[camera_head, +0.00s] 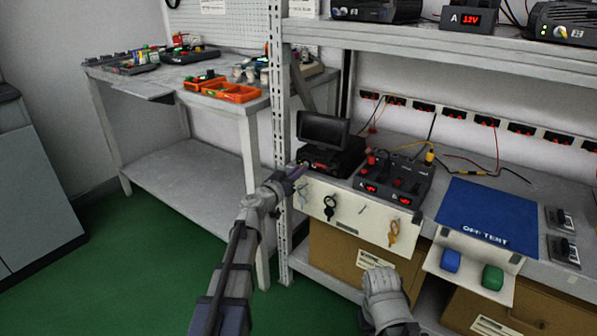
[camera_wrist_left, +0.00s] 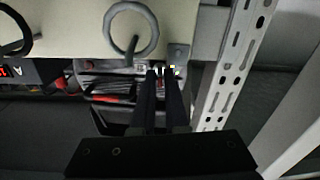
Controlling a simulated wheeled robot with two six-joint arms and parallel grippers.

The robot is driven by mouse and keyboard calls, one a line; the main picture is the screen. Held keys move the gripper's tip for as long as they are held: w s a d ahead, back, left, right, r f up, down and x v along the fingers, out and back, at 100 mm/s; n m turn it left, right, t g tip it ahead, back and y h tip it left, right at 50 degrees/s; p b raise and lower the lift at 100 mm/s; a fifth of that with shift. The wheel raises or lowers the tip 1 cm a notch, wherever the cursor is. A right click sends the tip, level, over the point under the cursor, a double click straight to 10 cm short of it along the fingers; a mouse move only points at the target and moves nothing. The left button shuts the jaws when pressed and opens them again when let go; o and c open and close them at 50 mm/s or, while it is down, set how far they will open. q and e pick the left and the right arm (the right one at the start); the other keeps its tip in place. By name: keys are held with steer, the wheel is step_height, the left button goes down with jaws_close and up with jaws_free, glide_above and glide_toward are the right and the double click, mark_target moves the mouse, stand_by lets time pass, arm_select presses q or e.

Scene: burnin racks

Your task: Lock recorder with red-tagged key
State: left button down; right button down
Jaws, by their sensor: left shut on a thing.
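The recorder (camera_head: 330,145), a black box with a raised dark screen, stands at the left end of the bench; part of its front also shows in the left wrist view (camera_wrist_left: 108,92). My left gripper (camera_head: 298,172) is at its front left corner. In the left wrist view its fingers (camera_wrist_left: 160,74) are shut on a small bright metallic piece that looks like a key; no red tag can be made out. The pale panel (camera_head: 350,197) below holds a grey ring key (camera_head: 303,195), a black one (camera_head: 329,206) and a yellow one (camera_head: 393,231). My right gripper (camera_head: 382,288) is low at centre; its jaws are unclear.
A black supply box (camera_head: 395,182) with red displays stands right of the recorder. A blue mat (camera_head: 487,214) lies further right. A white perforated post (camera_head: 281,130) stands close left of the gripper. Cardboard boxes (camera_head: 345,255) sit below.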

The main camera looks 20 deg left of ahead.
arm_select(q)
steer(key=shift+n, duration=3.5)
steer(key=c, duration=1.3)
jaws_free()
steer(key=shift+s, duration=0.15)
steer(key=v, duration=0.7)
steer(key=shift+s, duration=0.3)
steer(key=shift+a, duration=0.15)
